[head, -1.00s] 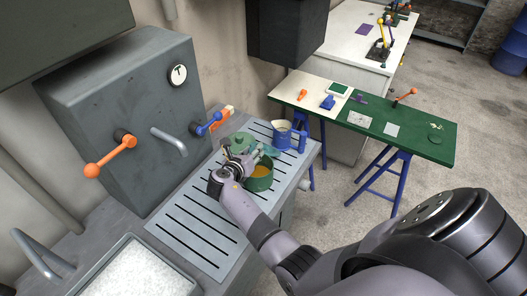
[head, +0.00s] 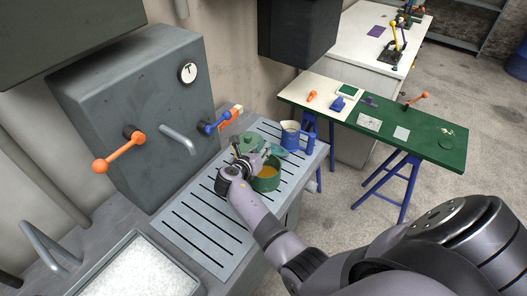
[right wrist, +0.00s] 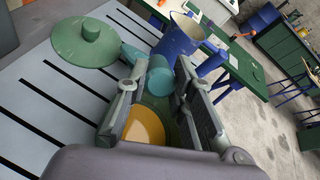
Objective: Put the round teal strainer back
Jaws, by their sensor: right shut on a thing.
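My right gripper (head: 262,158) is over the back edge of a green pot (head: 267,184) holding something orange-yellow. It is shut on a teal piece (right wrist: 160,76), which I take to be the round teal strainer (head: 279,152). The fingers hide part of the strainer, so its full shape is hard to tell. In the right wrist view the pot's orange contents (right wrist: 145,124) lie below the fingers. A green knobbed lid (right wrist: 86,43) lies left of the gripper. A blue jug (head: 292,136) stands behind and to the right. My left gripper is out of view.
The slotted grey draining board (head: 196,240) is bare toward the front. A grey cabinet (head: 150,95) with an orange lever (head: 118,155) and a blue handle (head: 216,124) stands at left. A white-filled basin (head: 135,268) is in front. A green-topped table (head: 425,143) stands at right.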

